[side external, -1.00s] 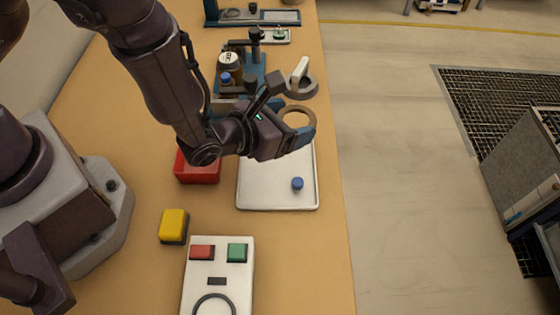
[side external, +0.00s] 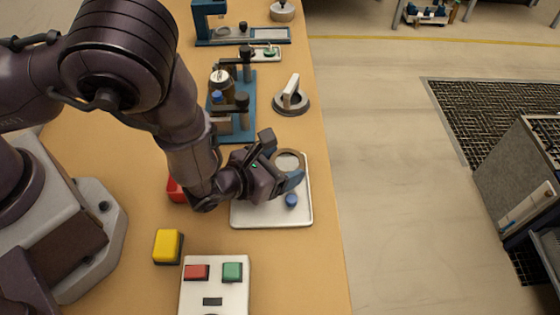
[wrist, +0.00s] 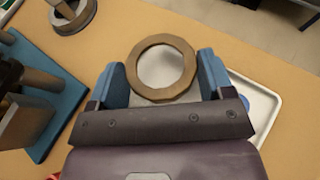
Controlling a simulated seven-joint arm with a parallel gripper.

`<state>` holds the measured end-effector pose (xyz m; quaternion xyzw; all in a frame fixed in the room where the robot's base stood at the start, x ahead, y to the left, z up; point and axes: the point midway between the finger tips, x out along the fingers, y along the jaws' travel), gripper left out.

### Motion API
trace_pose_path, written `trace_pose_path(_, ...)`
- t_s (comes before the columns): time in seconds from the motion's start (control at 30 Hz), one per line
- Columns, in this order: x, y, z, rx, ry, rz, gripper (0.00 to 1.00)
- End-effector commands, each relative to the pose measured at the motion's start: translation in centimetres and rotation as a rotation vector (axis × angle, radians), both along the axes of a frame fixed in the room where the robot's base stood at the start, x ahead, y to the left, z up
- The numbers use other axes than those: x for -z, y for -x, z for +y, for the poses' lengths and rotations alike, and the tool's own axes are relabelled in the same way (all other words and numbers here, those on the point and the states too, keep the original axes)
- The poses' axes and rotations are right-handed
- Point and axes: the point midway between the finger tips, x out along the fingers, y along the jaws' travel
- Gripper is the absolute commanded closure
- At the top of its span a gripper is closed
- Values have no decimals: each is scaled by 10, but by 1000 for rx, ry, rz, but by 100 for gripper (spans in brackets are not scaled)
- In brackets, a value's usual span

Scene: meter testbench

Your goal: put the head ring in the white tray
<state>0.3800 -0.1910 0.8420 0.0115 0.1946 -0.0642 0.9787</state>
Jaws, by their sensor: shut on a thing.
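The head ring (side external: 289,151) is a flat brown ring. It also shows in the wrist view (wrist: 188,66), flat between the two blue fingertips. My gripper (side external: 284,168) is shut on it across its width, and the wrist view shows the fingers (wrist: 163,74) on opposite sides of it. The white tray (side external: 262,219) lies on the bench below. The ring is above the tray's far part, and I cannot tell the exact gap under it. My gripper hides part of the tray's left and middle.
A small blue knob (side external: 291,200) sits inside the tray at the right. A blue fixture with dark posts (side external: 246,128) stands beyond the tray, with a grey disc with a pale lever (side external: 291,100) beside it. A yellow block (side external: 167,246) and a button box (side external: 215,288) are nearer.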

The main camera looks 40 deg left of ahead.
Motion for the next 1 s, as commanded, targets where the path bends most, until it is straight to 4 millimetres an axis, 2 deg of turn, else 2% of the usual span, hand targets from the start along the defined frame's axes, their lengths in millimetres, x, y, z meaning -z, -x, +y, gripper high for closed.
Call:
trace_pose_path(0.37, 9, 0, 0, -1, 0, -1, 51)
trace_pose_path(0.4, 9, 0, 0, -1, 0, -1, 21)
trace_pose_path(0.5, 9, 0, 0, -1, 0, -1, 0)
trace_pose_path(0.83, 8, -1, 3, -8, -4, -2, 0)
trace_pose_path(1.0, -7, 0, 4, -8, -4, -4, 0)
